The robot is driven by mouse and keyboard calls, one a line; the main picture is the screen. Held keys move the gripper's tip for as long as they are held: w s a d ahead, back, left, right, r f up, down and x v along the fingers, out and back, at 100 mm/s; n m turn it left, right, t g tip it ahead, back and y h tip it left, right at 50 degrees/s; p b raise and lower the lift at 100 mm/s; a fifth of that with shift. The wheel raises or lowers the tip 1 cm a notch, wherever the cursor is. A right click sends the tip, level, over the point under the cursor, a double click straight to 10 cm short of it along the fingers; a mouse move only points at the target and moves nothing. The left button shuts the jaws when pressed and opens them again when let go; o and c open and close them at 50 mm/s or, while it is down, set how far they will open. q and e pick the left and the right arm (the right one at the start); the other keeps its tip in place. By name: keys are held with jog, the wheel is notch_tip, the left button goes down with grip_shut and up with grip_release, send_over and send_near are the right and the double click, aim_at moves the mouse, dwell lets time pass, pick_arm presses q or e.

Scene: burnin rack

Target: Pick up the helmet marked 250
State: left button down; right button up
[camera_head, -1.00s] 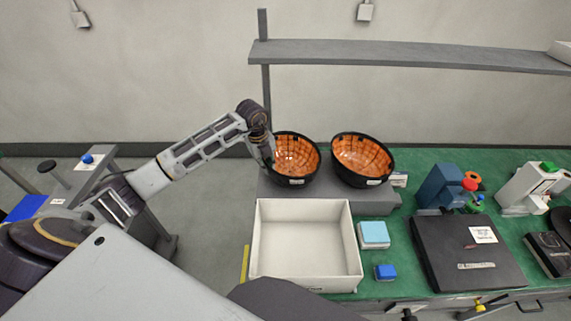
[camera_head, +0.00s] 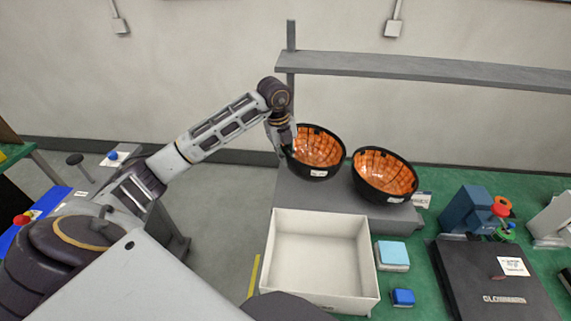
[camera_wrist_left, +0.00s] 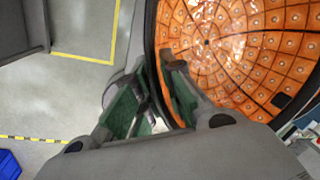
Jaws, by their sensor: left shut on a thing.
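Two upturned helmets with black shells and orange padded insides sit side by side at the back of the bench. The left helmet (camera_head: 318,149) has a small white label on its front, too small to read. The right helmet (camera_head: 385,174) also has a white label, not readable. My left gripper (camera_head: 286,145) is at the left rim of the left helmet. In the left wrist view the left gripper (camera_wrist_left: 150,95) is shut on the rim of that helmet (camera_wrist_left: 235,50), with one finger inside and one outside. My right gripper is not in view.
The helmets are over a grey raised platform (camera_head: 345,202). A grey shelf (camera_head: 430,70) runs above. A black case (camera_head: 490,285) lies at right.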

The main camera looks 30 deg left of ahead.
pick_arm(q)
jog(key=shift+r, duration=0.7)
